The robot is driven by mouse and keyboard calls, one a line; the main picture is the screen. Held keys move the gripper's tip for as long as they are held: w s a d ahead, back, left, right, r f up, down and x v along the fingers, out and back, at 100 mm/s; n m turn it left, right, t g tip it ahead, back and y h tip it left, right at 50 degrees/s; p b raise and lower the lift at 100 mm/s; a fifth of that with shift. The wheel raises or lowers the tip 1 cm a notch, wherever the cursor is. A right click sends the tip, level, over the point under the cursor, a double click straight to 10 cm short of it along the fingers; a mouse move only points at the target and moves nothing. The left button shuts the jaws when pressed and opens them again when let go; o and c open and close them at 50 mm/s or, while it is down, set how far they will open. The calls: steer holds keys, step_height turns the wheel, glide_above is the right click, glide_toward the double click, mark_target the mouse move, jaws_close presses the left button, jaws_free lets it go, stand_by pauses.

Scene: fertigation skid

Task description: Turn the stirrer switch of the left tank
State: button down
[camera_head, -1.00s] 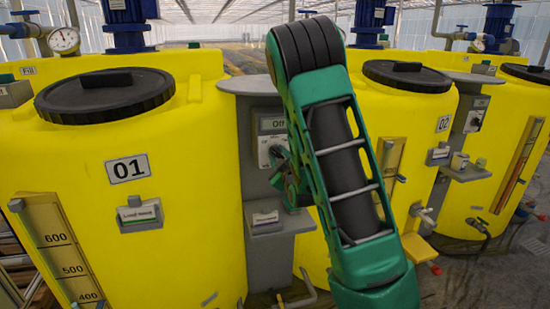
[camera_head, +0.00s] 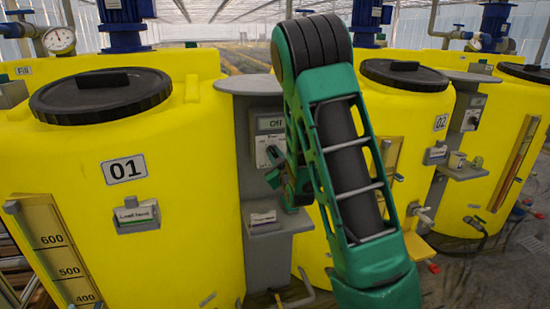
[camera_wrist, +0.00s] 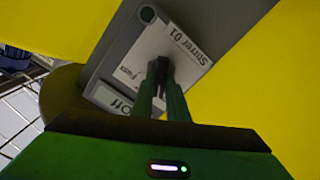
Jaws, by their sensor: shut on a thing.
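The left tank (camera_head: 180,200) is yellow with a black lid and a plate reading 01. To its right a grey post carries the stirrer switch box (camera_head: 267,143), whose display reads Off. In the wrist view the box's white label (camera_wrist: 180,45) reads Stirrer 01, and its display (camera_wrist: 112,99) reads Off. My green gripper (camera_head: 276,168) is at the front of this box. In the wrist view its fingers (camera_wrist: 163,68) are close together over the label plate, shut on the switch knob, which they mostly hide. The knob's exact angle cannot be made out.
A small grey shelf (camera_head: 270,226) with a label holder sits below the box. Tank 02 (camera_head: 425,130) stands to the right, with its own post, switch box (camera_head: 470,112) and shelf with a cup (camera_head: 457,160). Taps and pipes stick out low between the tanks.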

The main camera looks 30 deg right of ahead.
steer(key=m, duration=0.6)
steer(key=shift+a+f, duration=0.25)
steer(key=shift+a, duration=0.05)
stand_by(0.4)
steer(key=c, duration=1.8)
jaws_free()
steer(key=shift+c, duration=0.2)
steer(key=shift+o, duration=0.5)
steer(key=shift+d+r, duration=0.15)
